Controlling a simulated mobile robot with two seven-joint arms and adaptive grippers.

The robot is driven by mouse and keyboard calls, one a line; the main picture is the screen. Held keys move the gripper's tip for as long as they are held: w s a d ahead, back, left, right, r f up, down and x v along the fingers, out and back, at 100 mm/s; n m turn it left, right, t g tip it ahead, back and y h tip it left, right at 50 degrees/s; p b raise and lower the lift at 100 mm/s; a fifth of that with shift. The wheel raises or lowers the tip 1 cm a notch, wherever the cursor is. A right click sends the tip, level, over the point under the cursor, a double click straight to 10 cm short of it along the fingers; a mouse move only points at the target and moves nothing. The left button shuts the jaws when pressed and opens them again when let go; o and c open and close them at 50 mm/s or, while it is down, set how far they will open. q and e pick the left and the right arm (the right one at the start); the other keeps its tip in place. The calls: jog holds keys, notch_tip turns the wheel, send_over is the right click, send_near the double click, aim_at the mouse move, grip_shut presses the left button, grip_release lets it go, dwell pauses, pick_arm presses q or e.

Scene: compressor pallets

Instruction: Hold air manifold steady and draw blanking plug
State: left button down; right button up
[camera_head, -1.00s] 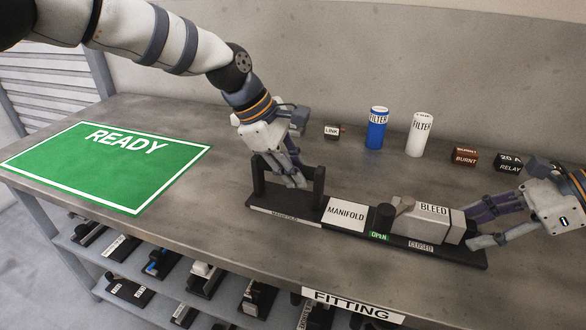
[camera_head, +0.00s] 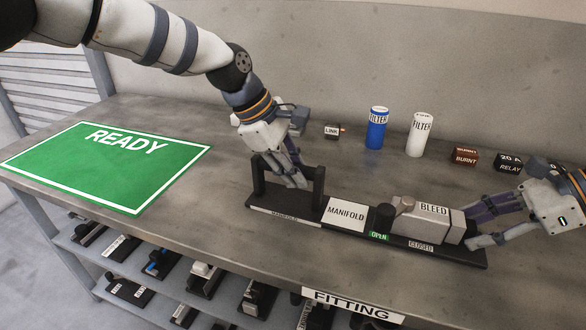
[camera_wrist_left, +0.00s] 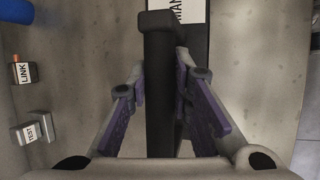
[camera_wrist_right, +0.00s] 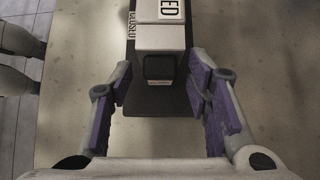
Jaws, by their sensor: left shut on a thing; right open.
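The air manifold is a long black base (camera_head: 292,213) with a white MANIFOLD label, lying on the bench. It carries a black handle (camera_head: 319,187) at its left end and a grey BLEED block (camera_head: 420,220) at its right. My left gripper (camera_head: 297,184) is shut on the handle bar, which also shows between its fingers in the left wrist view (camera_wrist_left: 160,95). My right gripper (camera_head: 468,226) is open at the block's right end, its fingers on either side and apart from it. The right wrist view shows a dark square end piece (camera_wrist_right: 160,67); I cannot tell whether it is the blanking plug.
A green READY mat (camera_head: 110,170) lies at the left. A LINK block (camera_head: 332,132), a blue filter (camera_head: 376,128), a white filter (camera_head: 420,135), a BURNT block (camera_head: 465,158) and a relay (camera_head: 510,163) stand behind the manifold. Bare bench lies between mat and manifold.

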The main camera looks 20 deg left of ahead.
jog(key=shift+f, duration=0.2)
grip_shut()
jog(key=o, duration=0.5)
grip_release()
jog(key=v, duration=1.2)
